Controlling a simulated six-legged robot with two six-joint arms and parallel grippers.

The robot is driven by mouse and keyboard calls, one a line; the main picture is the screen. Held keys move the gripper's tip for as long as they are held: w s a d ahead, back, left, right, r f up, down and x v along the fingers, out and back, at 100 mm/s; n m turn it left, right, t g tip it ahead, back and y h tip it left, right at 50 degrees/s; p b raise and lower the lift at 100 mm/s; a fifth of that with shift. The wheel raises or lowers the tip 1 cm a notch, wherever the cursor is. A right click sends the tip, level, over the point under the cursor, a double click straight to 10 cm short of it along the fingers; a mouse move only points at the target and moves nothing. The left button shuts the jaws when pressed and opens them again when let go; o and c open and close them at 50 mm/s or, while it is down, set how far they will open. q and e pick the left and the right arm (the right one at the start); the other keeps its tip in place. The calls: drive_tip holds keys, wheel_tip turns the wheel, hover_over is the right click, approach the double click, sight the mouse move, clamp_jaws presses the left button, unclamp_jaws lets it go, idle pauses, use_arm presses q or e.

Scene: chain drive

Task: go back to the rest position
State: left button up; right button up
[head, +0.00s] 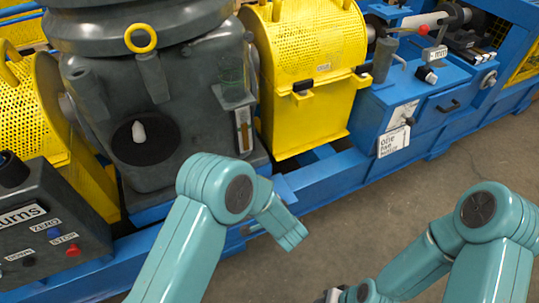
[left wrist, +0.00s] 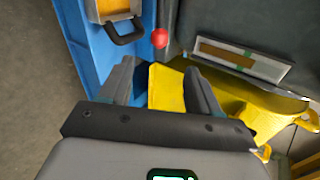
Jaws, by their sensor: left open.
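My left arm (head: 178,250) comes up from the bottom of the head view, bends, and points down to the right in front of the machine. Its jaws do not show clearly there. In the left wrist view my left gripper (left wrist: 160,72) is open, its two grey fingers apart. A yellow surface shows between and beyond them, and I see nothing held. My right arm (head: 440,255) is at the lower right of the head view, bent toward the bottom edge. Only a small grey part at its end shows, so its jaws cannot be made out.
A dark grey housing (head: 205,115), yellow perforated guards (head: 312,60) and a blue frame (head: 340,180) fill the upper part. A control box with buttons (head: 45,215) stands at left. Bare floor (head: 420,190) lies at the right. A red knob (left wrist: 160,38) is near my left fingers.

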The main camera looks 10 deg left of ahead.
use_arm(q)
drive_tip(key=s+a+r+n+g+p, duration=0.1)
drive_tip(key=s+a+r+p, duration=0.1)
drive_tip(key=a+p, duration=0.35)
drive_tip(key=s+a+r+n+g+p, duration=0.1)
drive_tip(key=s+a+r+p, duration=0.1)
drive_tip(key=a, duration=0.6)
drive_tip(key=s+d+f+n+g+h+p, duration=0.1)
drive_tip(key=s+d+n+g+h, duration=0.2)
drive_tip(key=s, duration=0.8)
drive_tip(key=s+d+f+n+g+h+p, duration=0.1)
drive_tip(key=s+d+n+g+h, duration=0.3)
drive_tip(key=s+d+n+h, duration=0.3)
drive_tip(key=s+n, duration=0.2)
drive_tip(key=s, duration=0.2)
drive_tip(key=shift+d+n+p, duration=0.3)
idle(4.2)
